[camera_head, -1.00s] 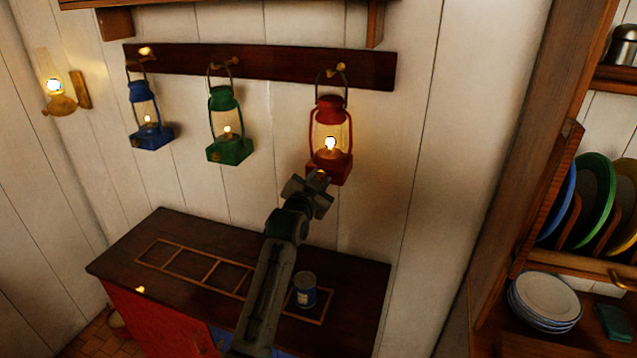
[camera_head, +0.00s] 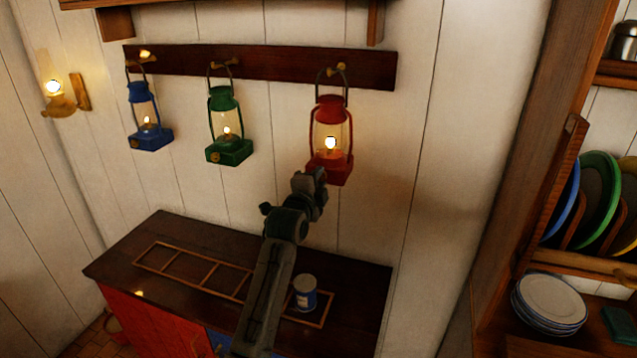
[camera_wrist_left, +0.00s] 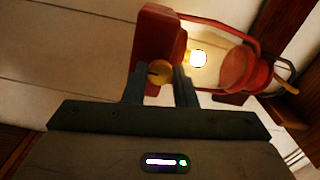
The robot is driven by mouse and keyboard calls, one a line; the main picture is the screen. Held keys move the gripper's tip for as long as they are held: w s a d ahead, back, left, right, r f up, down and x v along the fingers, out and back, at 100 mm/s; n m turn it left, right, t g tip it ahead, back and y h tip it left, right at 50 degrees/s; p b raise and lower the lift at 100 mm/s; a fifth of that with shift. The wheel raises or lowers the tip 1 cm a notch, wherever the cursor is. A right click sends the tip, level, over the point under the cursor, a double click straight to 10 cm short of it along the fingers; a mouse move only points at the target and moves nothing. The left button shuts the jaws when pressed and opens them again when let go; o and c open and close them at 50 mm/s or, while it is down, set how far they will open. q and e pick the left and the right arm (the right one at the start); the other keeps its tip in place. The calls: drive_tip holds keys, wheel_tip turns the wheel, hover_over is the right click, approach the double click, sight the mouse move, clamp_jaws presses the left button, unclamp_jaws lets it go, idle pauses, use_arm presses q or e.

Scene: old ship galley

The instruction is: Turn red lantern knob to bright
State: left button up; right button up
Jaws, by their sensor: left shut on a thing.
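The red lantern (camera_head: 330,115) hangs by its handle from a peg on the dark rail and its flame is lit. In the left wrist view the red lantern (camera_wrist_left: 152,35) lies sideways. Its round brass knob (camera_wrist_left: 160,71) is on the base, between the two fingers. My left gripper (camera_head: 310,177) is at the lower front of the lantern's base and hides the knob in the head view. In the wrist view my left gripper (camera_wrist_left: 160,82) is shut on the knob. My right gripper is not in view.
A green lantern (camera_head: 229,150) and a blue lantern (camera_head: 150,138) hang to the left on the same rail (camera_head: 280,65). Below is a dark cabinet top (camera_head: 200,235) with a wooden frame and a blue-and-white can (camera_head: 306,295). A plate rack stands at right.

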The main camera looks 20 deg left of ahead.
use_arm(q)
drive_tip(key=m+b, duration=0.1)
drive_tip(key=m, duration=1)
drive_tip(key=shift+b, duration=0.4)
drive_tip(key=shift+m, duration=0.4)
drive_tip(key=o, duration=1)
drive_tip(key=s+b, duration=0.4)
drive_tip(key=s, duration=0.6)
drive_tip(key=shift+s+a, duration=0.2)
drive_tip(key=shift+s, duration=0.2)
